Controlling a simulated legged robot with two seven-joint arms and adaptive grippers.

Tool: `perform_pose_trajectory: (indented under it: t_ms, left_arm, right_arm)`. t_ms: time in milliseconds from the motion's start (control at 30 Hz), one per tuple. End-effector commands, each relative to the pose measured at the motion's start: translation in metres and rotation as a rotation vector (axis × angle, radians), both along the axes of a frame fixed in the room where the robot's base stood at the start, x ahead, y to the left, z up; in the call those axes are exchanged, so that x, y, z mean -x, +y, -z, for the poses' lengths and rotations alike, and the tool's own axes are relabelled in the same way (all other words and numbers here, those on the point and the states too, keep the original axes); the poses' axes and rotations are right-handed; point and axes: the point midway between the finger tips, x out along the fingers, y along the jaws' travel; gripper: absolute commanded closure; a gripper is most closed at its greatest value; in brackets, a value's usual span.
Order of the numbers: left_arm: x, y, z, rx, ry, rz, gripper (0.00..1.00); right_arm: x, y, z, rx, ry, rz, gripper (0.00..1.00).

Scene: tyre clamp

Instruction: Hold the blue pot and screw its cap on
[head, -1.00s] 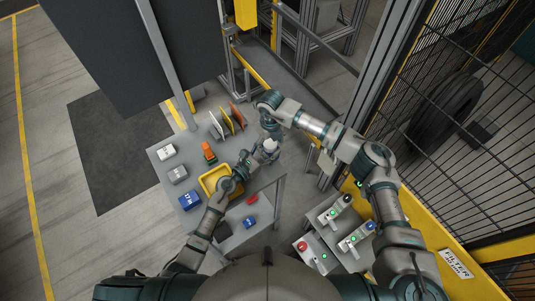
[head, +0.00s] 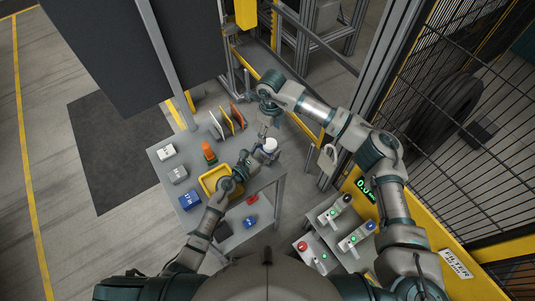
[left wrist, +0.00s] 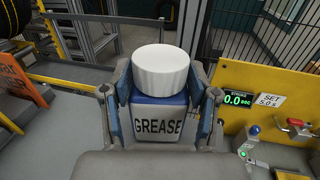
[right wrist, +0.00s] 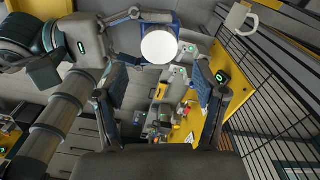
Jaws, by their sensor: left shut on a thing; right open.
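The blue pot (left wrist: 160,112), labelled GREASE, is upright between the fingers of my left gripper (left wrist: 163,108), which is shut on it. The white ribbed cap (left wrist: 161,70) sits level on top of the pot; I cannot tell how tightly it is screwed. In the head view the cap (head: 270,146) shows above my left gripper (head: 262,154), over the table's right edge. My right gripper (right wrist: 165,108) is open and empty. It is apart from the cap, which shows beyond its fingertips in the right wrist view (right wrist: 159,44).
The grey table (head: 185,152) holds a yellow bin (head: 206,187), blue box (head: 189,200), orange object (head: 208,152) and upright boards (head: 228,120). A yellow panel with a display (head: 366,190) and a control stand (head: 335,232) are to the right, by a wire fence (head: 470,90).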

Motion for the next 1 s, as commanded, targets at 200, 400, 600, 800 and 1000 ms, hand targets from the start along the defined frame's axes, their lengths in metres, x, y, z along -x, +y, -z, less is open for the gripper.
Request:
perform_pose_trajectory:
  t_ms: [200, 400, 600, 800, 1000]
  left_arm:
    - [0.000, 0.000, 0.000, 0.000, 0.000, 0.000, 1.00]
    - [0.000, 0.000, 0.000, 0.000, 0.000, 0.000, 1.00]
    - [0.000, 0.000, 0.000, 0.000, 0.000, 0.000, 1.00]
    - [0.000, 0.000, 0.000, 0.000, 0.000, 0.000, 1.00]
    - [0.000, 0.000, 0.000, 0.000, 0.000, 0.000, 1.00]
  right_arm:
    - [0.000, 0.000, -0.007, 0.001, 0.001, -0.102, 0.29]
    - [0.000, 0.000, -0.007, 0.000, 0.000, -0.099, 0.29]
    - [0.000, 0.000, 0.007, 0.000, 0.002, -0.098, 0.29]
    - [0.001, 0.000, 0.039, 0.001, 0.004, -0.096, 0.29]
    - [0.001, 0.000, 0.063, 0.001, 0.001, -0.097, 0.29]
